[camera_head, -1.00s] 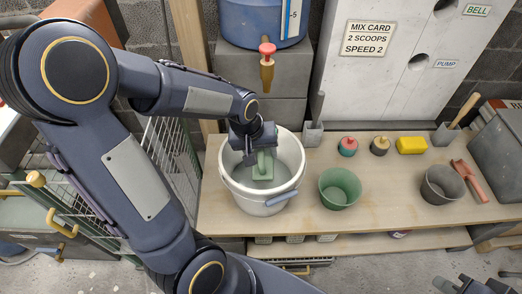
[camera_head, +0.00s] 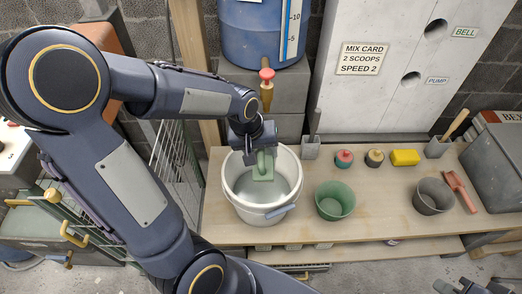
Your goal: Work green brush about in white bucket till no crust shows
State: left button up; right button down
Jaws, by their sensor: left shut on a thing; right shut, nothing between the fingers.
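The white bucket (camera_head: 235,205) stands on the wooden bench with its blue-grip handle at the front. My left gripper (camera_head: 262,150) is above the bucket's far rim, shut on the green brush (camera_head: 264,172). The brush's block hangs inside the bucket toward the far wall. The bucket's inside looks greyish; I cannot tell whether crust is on it, and the gripper and brush hide part of the far wall. My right gripper (camera_head: 462,287) shows only partly at the bottom right edge, shut and empty, away from the bucket.
On the bench (camera_head: 385,200) are a green bucket (camera_head: 335,201), a grey pot (camera_head: 433,197), a red scoop (camera_head: 461,191), a yellow sponge (camera_head: 404,158) and two small knobbed pieces. A blue barrel (camera_head: 255,35) with a red-handled tap stands behind the white bucket.

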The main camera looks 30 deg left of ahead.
pick_arm(q)
jog(key=shift+r, duration=0.1)
dwell(0.4)
notch_tip(320, 180, up, 5)
jog(key=p, duration=0.4)
dwell(0.4)
